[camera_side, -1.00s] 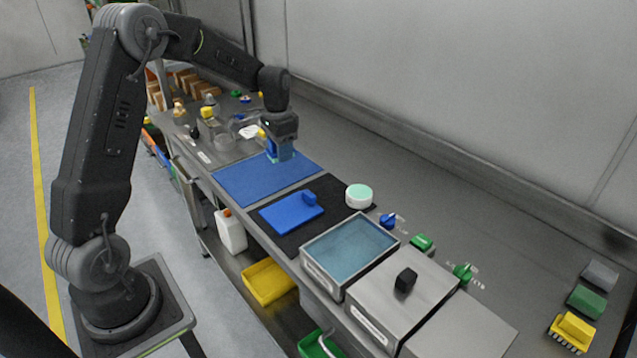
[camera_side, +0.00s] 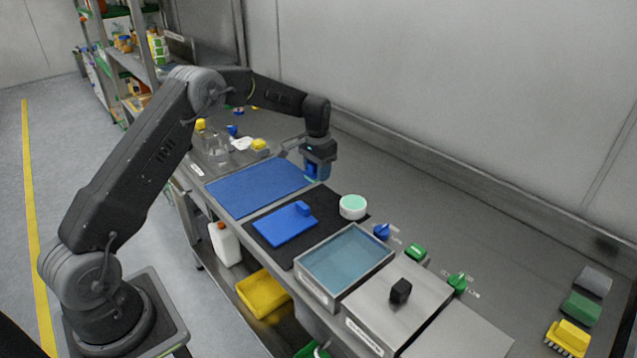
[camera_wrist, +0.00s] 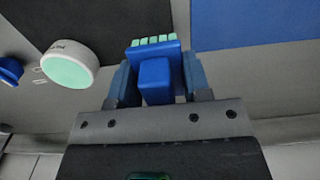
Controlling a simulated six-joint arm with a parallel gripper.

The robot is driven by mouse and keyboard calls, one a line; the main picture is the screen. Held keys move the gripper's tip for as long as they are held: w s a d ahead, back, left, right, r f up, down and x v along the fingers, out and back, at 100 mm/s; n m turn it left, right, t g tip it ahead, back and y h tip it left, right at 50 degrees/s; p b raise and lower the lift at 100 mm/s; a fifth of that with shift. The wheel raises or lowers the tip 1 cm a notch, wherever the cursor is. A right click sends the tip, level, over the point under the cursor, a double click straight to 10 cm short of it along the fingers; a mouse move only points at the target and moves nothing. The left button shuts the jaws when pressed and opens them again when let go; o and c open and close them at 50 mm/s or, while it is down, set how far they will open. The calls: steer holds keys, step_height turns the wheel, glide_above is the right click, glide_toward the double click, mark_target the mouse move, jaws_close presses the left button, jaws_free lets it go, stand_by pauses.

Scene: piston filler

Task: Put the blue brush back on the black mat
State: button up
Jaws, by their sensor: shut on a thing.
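My gripper (camera_side: 318,170) is shut on the blue brush and holds it above the steel counter, behind the gap between the two mats. The blue brush (camera_wrist: 155,70), with pale teal bristles, shows clearly between the fingers in the wrist view; in the side view the gripper partly hides it. A flat blue piece with a raised block (camera_side: 285,224) lies on the black mat.
A blue mat (camera_side: 250,188) lies beside the black mat. A white round tub with mint top (camera_side: 352,207) stands at the black mat's back edge. A bin of blue liquid (camera_side: 345,257) stands in front. Blue (camera_side: 382,231) and green (camera_side: 416,251) knobs are nearby.

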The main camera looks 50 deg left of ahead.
mark_target(318, 190)
steer(key=shift+w+d+f, duration=0.1)
steer(key=shift+w+f, duration=0.05)
steer(key=shift+f, duration=1.95)
steer(key=shift+f, duration=0.1)
steer(key=o, duration=0.9)
